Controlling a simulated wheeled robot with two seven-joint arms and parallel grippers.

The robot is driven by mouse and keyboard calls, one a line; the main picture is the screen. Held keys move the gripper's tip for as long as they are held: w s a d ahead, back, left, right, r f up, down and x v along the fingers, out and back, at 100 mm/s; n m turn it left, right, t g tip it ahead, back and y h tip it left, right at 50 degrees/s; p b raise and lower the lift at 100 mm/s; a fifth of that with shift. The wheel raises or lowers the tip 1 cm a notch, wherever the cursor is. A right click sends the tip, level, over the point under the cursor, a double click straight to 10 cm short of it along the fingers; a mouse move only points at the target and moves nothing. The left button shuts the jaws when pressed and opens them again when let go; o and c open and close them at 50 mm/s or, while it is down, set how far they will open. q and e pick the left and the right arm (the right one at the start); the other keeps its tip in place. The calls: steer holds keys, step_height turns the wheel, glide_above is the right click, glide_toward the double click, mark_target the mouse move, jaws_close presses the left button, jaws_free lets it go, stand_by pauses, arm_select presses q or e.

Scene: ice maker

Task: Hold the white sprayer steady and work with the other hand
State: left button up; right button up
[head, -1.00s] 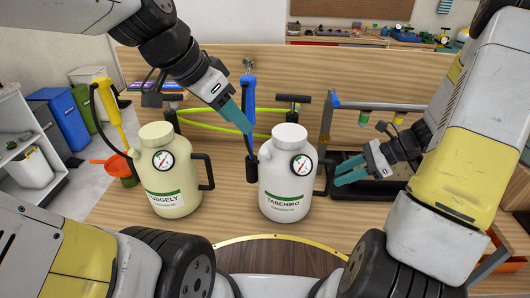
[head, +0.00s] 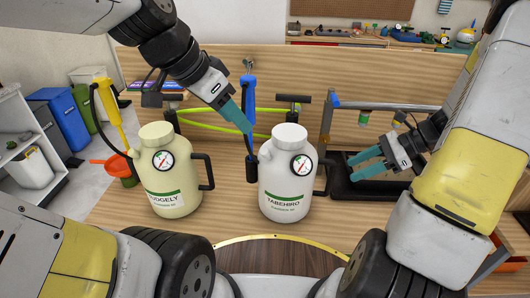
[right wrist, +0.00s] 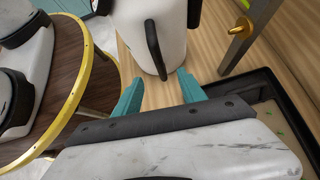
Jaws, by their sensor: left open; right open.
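The white sprayer (head: 284,185), labelled TABEHIRO, stands upright on the wooden table, with a round gauge on its front and a black handle on its right. Its blue wand (head: 249,95) rises at its left side. My left gripper (head: 247,128) is open, with its teal fingers at the blue wand; the picture does not show whether they touch it. My right gripper (head: 365,164) is open and empty, to the right of the sprayer and apart from its handle. In the right wrist view the sprayer's white body (right wrist: 165,40) and black handle (right wrist: 155,48) lie beyond the open fingers (right wrist: 160,95).
A cream sprayer (head: 170,190) with a yellow wand (head: 110,115) stands to the left. A dark tray (head: 365,188) and a metal frame (head: 327,125) are at the right. Bare wood lies between the two sprayers.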

steer(key=shift+o, duration=0.7)
steer(key=w+v, duration=0.1)
steer(key=v, duration=1)
arm_select(q)
steer(key=s+a+n+t+y, duration=0.1)
steer(key=s+a+n+y, duration=0.1)
steer(key=n, duration=0.6)
steer(key=s+a, duration=0.1)
steer(key=a, duration=0.1)
steer(key=shift+s+a+n+t, duration=0.4)
arm_select(e)
steer(key=s+a+r+n+t+h, duration=0.2)
steer(key=s+a+r+n+h, duration=0.2)
steer(key=s+a+r+n, duration=0.2)
steer(key=s+a+r+n+t+h, duration=0.3)
steer(key=s+a+r+n, duration=0.4)
steer(key=a+n, duration=0.3)
steer(key=n, duration=0.4)
steer(key=shift+a+h, duration=0.4)
